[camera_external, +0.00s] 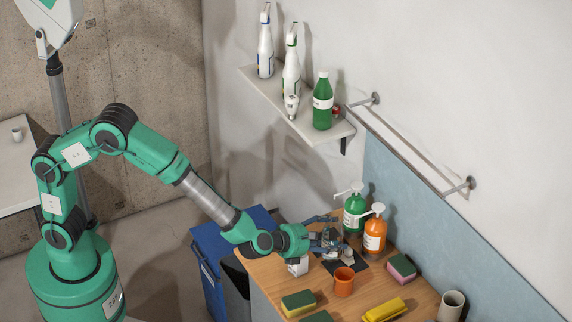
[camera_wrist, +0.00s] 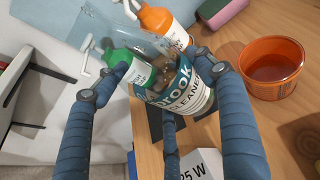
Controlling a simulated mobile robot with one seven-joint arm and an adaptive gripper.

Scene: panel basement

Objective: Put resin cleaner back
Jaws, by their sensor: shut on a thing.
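The cleaner container (camera_wrist: 188,98), with a white and teal label reading "rook" and "CLEANER", sits between the blue fingers of my gripper (camera_wrist: 172,90). My gripper is shut on it; the word before "CLEANER" is partly hidden. In the external view my gripper (camera_external: 328,236) is low over the wooden tabletop (camera_external: 268,272), at a dark mat (camera_external: 350,262). The container is mostly hidden there by the fingers. I cannot tell whether it touches the mat. The wall shelf (camera_external: 262,88) holds white bottles (camera_external: 291,68), a green bottle (camera_external: 323,102) and a small bulb-like thing (camera_external: 291,106).
Green (camera_external: 354,212) and orange (camera_external: 374,234) pump bottles stand close behind my gripper. An orange cup (camera_external: 344,282), sponges (camera_external: 298,303), a yellow thing (camera_external: 384,310) and a white box (camera_external: 298,267) are nearby. A metal rail (camera_external: 410,151) runs along the wall right of the shelf.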

